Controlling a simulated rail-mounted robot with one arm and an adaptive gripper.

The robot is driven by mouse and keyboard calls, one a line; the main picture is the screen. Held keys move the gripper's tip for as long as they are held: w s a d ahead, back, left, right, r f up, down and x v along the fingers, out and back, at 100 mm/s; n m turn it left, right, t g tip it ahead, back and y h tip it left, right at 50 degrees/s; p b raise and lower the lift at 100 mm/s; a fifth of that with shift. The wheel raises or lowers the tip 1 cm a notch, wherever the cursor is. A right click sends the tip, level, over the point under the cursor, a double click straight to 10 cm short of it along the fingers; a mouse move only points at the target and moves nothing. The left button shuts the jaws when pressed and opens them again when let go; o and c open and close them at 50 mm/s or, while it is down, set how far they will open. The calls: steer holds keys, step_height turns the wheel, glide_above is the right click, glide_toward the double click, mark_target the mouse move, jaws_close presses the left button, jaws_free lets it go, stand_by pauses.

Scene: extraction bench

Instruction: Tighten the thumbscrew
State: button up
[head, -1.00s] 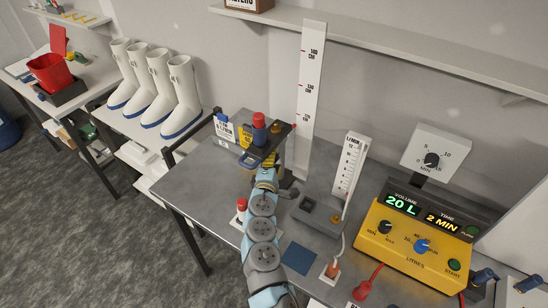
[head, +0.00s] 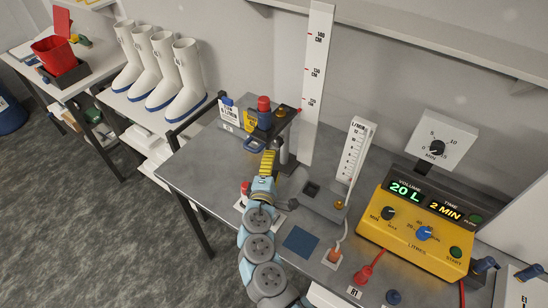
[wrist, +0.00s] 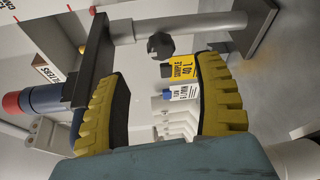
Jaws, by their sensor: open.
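A black star-shaped knob (wrist: 160,45), which looks like the thumbscrew, sits beside a grey rod (wrist: 185,24) in the wrist view. It is beyond my gripper's fingertips, near the middle of the gap and toward its upper side. A dark bracket (wrist: 92,62) lies left of it and carries a blue cylinder with a red cap (wrist: 30,102). In the head view the red-capped cylinder (head: 263,110) stands on the bracket at the back of the bench. My gripper (wrist: 165,78) is open and empty, its yellow ribbed fingers either side of the gap. It also shows in the head view (head: 267,160), just in front of the bracket. The knob is not clear there.
A yellow "SAMPLE 40 L" label (wrist: 182,69) and a blue-and-white label (wrist: 180,93) show beyond the fingers. A flow meter (head: 355,155) and yellow control box (head: 415,235) stand to the right. A tall ruler (head: 317,80) rises behind. The bench's left part (head: 195,165) is clear.

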steer(key=shift+v, duration=0.9)
